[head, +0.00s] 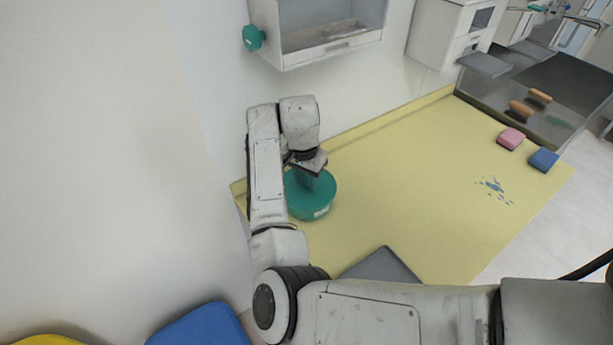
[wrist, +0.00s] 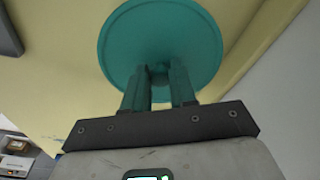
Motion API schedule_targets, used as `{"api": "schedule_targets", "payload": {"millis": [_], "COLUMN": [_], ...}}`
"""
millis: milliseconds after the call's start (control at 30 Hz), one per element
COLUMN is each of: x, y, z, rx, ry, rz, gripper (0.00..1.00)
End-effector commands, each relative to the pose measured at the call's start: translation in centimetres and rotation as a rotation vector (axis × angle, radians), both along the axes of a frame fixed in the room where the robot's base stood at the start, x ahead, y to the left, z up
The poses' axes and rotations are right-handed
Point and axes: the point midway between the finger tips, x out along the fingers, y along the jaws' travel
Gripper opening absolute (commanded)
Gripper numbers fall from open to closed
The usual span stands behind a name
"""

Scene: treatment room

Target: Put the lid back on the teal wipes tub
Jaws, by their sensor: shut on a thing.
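The teal wipes tub (head: 318,212) stands on the yellow worktop near its left end, with a small white label on its side. The round teal lid (head: 326,186) lies over the tub's top in the head view; I cannot tell whether it is fully seated. My gripper (head: 310,181) points down at the lid's middle. In the wrist view my gripper (wrist: 158,76) is shut on the small knob at the centre of the lid (wrist: 160,28). The lid hides the tub in the wrist view.
Pink (head: 511,138) and blue (head: 543,159) blocks lie at the worktop's far right, near a blue-grey splatter (head: 493,186). A grey tray with orange-brown rolls (head: 521,109) is behind them. A white wall cabinet (head: 330,40) hangs above. The worktop's middle is clear.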

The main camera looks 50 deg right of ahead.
Motion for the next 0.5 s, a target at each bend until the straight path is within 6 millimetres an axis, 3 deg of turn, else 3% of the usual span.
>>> {"api": "schedule_targets", "payload": {"millis": [133, 167, 500], "x": [0.02, 0.02, 0.03], "y": [0.01, 0.01, 0.02], "z": [0.02, 0.02, 0.02], "rx": [0.0, 0.0, 0.0], "ry": [0.0, -0.001, -0.001], "rz": [0.0, 0.0, 0.0], "gripper": [0.0, 0.27, 0.56]}}
